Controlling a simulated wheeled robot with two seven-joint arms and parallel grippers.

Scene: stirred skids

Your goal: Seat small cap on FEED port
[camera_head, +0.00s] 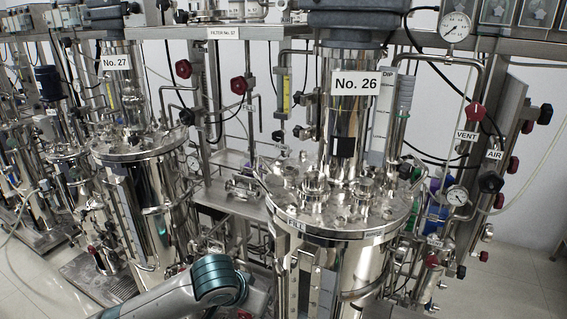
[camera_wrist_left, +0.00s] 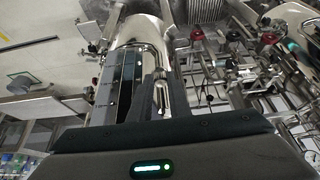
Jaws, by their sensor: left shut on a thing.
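The vessel marked No. 26 (camera_head: 355,84) stands right of centre in the head view, with several short metal ports (camera_head: 363,187) on its shiny round lid. A small label (camera_head: 295,224) on the lid's front left edge is too small to read surely; I cannot tell which port is FEED. My left arm (camera_head: 214,279) comes in low in the head view, its gripper hidden. In the left wrist view my left gripper (camera_wrist_left: 161,82) is shut on a small shiny metal piece (camera_wrist_left: 162,97), probably the cap, mostly hidden between the dark fingers. My right gripper is not in view.
The vessel marked No. 27 (camera_head: 115,62) stands to the left. A tall metal column rises from the lid's back. Pale floor (camera_head: 525,270) is clear at the right.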

